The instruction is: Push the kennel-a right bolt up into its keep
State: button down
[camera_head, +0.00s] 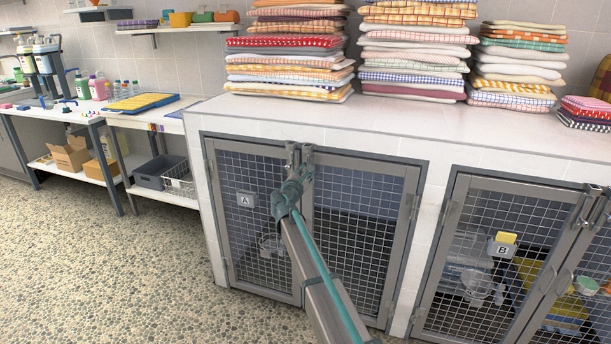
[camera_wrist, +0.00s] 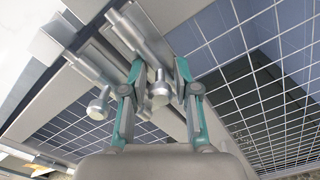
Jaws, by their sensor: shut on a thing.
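Kennel A (camera_head: 245,200) is the left double-door mesh cage under the white counter, marked with an "A" plate. Its two metal bolts stand side by side at the top where the doors meet: the left bolt (camera_head: 291,153) and the right bolt (camera_head: 307,154). My gripper (camera_head: 299,171) is at these bolts, reached from below. In the wrist view, my gripper's teal fingers (camera_wrist: 156,82) are shut on the round knob of the right bolt (camera_wrist: 160,90). The left bolt's knob (camera_wrist: 98,108) sits just outside the left finger.
Kennel B (camera_head: 497,260) stands to the right, with its own bolts at the top. Folded towel stacks (camera_head: 290,50) rest on the counter (camera_head: 225,109) above. A side table (camera_head: 150,120) stands at left. The pebbled floor (camera_head: 130,260) in front is clear.

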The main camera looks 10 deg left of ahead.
notch_tip(320, 180, up, 2)
jog(key=shift+r, duration=0.1)
jog(key=c, duration=1.2)
grip_release()
jog(key=shift+s+a, duration=0.1)
jog(key=shift+s, duration=0.55)
jog(key=v, duration=1)
jog(key=shift+s, duration=0.3)
